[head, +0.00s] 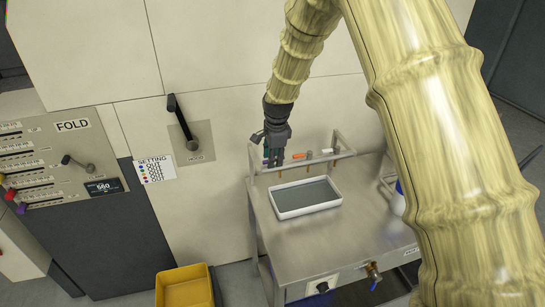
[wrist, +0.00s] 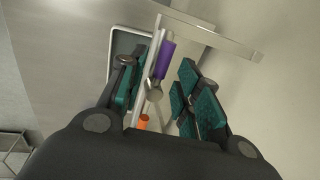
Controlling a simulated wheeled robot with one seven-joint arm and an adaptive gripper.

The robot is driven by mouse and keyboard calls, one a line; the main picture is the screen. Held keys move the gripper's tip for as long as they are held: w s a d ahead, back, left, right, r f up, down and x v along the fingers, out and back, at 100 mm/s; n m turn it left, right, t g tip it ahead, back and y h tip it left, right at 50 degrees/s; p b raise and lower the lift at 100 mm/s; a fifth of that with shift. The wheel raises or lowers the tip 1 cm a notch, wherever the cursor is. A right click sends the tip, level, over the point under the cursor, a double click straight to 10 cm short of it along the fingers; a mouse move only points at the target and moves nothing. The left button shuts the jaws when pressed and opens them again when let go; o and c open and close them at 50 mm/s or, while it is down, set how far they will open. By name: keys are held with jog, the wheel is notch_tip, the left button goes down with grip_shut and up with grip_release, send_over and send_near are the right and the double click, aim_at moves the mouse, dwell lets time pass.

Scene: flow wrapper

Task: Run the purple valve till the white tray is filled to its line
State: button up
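The white tray (head: 310,209) sits on the steel bench below the valve rail, with a flat grey-green surface inside that looks like liquid. I cannot make out its fill line or any stream. Part of its rim (wrist: 112,52) shows in the wrist view. The purple valve (wrist: 165,60) has its handle between my gripper's teal-padded fingers (wrist: 162,78). The fingers are apart, and I see no clear contact with the handle. In the head view my gripper (head: 274,158) points down at the rail's left end and hides the purple valve.
An orange valve (head: 298,156) and a white valve (head: 327,152) are farther right on the rail. The steel bench (head: 320,245) is clear in front of the tray. A yellow bin (head: 185,287) stands on the floor. A FOLD panel (head: 60,160) is at the left.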

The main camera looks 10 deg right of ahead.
jog(key=shift+a, duration=0.15)
notch_tip(320, 180, up, 12)
jog(key=s, duration=0.2)
jog(key=shift+s+d, duration=0.2)
dwell(0.3)
jog(key=shift+f, duration=0.15)
